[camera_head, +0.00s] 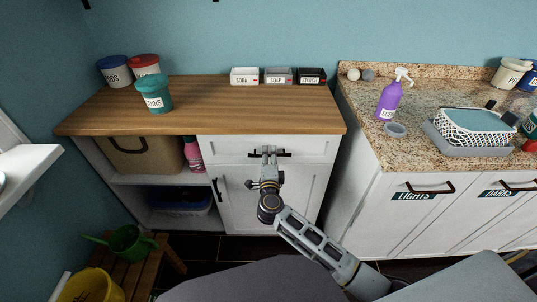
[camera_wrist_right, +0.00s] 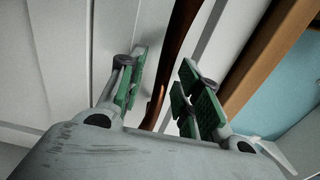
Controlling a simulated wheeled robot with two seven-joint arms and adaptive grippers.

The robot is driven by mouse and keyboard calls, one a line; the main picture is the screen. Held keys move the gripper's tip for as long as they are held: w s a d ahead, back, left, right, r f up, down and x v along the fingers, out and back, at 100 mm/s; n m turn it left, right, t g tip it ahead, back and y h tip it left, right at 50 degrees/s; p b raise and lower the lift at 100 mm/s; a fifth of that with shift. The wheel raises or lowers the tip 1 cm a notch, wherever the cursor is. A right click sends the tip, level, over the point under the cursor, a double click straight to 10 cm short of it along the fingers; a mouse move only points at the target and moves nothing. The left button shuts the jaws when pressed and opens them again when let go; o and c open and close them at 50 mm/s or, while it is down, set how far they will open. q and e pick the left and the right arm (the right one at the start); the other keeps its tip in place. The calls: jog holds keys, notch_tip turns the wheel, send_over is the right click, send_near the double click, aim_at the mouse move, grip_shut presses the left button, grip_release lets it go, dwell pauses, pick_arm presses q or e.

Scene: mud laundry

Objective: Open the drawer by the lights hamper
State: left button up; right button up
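The white drawer (camera_head: 222,146) is under the wooden counter, left of the lights hamper (camera_head: 392,218), and looks closed. Its dark bar handle (camera_head: 285,154) is partly hidden by my right gripper (camera_head: 268,151). In the right wrist view, my right gripper (camera_wrist_right: 165,88) is open, with its green-padded fingers apart. The bronze handle (camera_wrist_right: 181,35) runs through the gap between them, with space showing on both sides. I cannot tell whether either finger touches it. My left gripper is not in view.
The wooden counter (camera_head: 220,100) holds a teal tub (camera_head: 155,93), two more tubs and small boxes at the back. A cabinet door (camera_head: 240,200) is below the drawer. A granite counter (camera_head: 430,150) is at right. A stool (camera_head: 140,268) with a green watering can (camera_head: 130,242) stands at lower left.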

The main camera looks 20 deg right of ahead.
dwell(0.3)
jog(key=shift+c, duration=0.4)
jog(key=shift+w, duration=0.1)
grip_shut()
